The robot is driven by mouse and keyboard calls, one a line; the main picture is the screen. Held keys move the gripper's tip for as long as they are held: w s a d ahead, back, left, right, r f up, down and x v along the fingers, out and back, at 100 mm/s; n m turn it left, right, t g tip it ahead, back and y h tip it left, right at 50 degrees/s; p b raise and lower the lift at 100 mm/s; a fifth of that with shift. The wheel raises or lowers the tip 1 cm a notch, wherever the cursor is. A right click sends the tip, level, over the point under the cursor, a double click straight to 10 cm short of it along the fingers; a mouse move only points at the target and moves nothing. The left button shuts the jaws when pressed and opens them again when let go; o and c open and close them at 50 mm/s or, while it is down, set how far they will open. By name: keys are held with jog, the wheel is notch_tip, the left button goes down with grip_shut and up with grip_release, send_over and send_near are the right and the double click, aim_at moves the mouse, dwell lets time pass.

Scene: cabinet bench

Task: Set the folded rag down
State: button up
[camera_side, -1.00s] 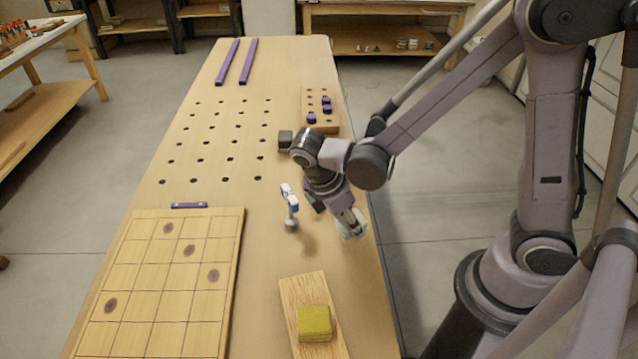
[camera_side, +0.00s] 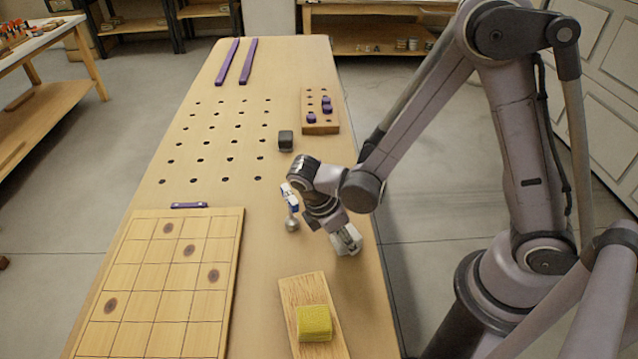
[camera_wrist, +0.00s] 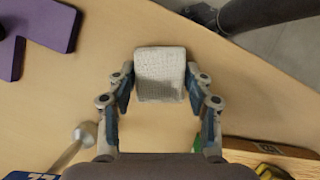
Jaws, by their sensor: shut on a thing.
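The folded rag (camera_wrist: 160,72) is a whitish, woven-looking block between my fingers in the wrist view. In the side view the rag (camera_side: 347,241) shows as a pale patch at my fingertips, near the bench's right edge. My gripper (camera_wrist: 160,88) is shut on it, one finger on each side. In the side view my gripper (camera_side: 341,232) points down at the bench (camera_side: 260,250). I cannot tell whether the rag touches the bench top.
A wooden board (camera_side: 298,290) bearing a yellow folded-looking block (camera_side: 315,322) lies nearer the camera. A ball-ended tool (camera_side: 292,224) stands left of my gripper. A gridded board (camera_side: 165,275) lies further left. A dark cube (camera_side: 286,140) and a peg block (camera_side: 320,125) are behind. Purple pieces (camera_wrist: 50,22) show in the wrist view.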

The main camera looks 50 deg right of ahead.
jog(key=o, duration=1)
jog(key=shift+c, duration=0.2)
jog(key=v, duration=1.2)
jog(key=s+d+r+m+t+y, duration=0.2)
jog(key=d+r+m+t+y, duration=0.2)
jog(key=m, duration=0.9)
jog(key=d+r+t, duration=0.2)
jog(key=d+t, duration=0.2)
jog(key=d, duration=0.1)
jog(key=shift+s+r+m+t, duration=0.2)
jog(key=shift+s+m+t, duration=0.1)
jog(key=shift+s+t, duration=0.1)
